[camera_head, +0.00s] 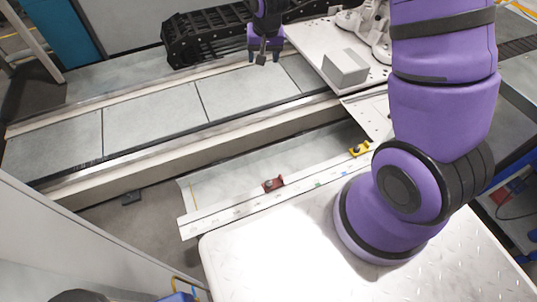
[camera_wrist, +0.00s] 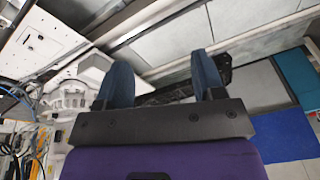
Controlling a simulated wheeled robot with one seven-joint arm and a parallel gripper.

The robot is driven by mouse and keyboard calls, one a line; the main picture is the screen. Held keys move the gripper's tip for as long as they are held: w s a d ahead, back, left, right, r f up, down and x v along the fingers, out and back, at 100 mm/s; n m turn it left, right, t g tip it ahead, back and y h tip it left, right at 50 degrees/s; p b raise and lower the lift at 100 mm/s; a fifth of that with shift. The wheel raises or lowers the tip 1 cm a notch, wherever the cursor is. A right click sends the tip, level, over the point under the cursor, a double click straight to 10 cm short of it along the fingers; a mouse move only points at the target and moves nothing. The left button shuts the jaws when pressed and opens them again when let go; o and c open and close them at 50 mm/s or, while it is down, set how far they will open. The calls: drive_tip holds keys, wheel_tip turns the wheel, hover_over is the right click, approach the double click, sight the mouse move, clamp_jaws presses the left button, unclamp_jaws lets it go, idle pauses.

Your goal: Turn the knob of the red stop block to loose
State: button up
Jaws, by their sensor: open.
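The red stop block (camera_head: 273,184) sits on the pale rail (camera_head: 215,219) in the middle of the head view. Its knob is too small to read as tight or loose. A yellow stop block (camera_head: 360,149) with a dark top sits farther right on the same rail. My gripper (camera_head: 264,60) is up and behind the red block, over the far side of the track, well apart from it. In the wrist view my gripper's two blue fingers (camera_wrist: 163,85) stand wide apart with nothing between them. The red block is not in the wrist view.
A black cable chain (camera_head: 205,42) runs behind the track. A grey box (camera_head: 345,67) stands on a white carriage plate (camera_head: 316,45) right of my gripper. The grey track panels (camera_head: 150,118) left of it are clear. A diamond-plate surface (camera_head: 270,262) lies in front of the rail.

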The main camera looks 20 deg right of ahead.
drive_tip(key=s+a+x, duration=0.1)
drive_tip(key=x, duration=1.1)
drive_tip(key=m+g, duration=0.2)
drive_tip(key=m, duration=0.1)
approach(269, 183)
drive_tip(key=f, duration=0.9)
drive_tip(key=shift+w+f, duration=0.25)
drive_tip(key=shift+w, duration=0.1)
drive_tip(key=c, duration=0.9)
drive_tip(key=shift+y, duration=0.3)
drive_tip(key=shift+c, duration=0.2)
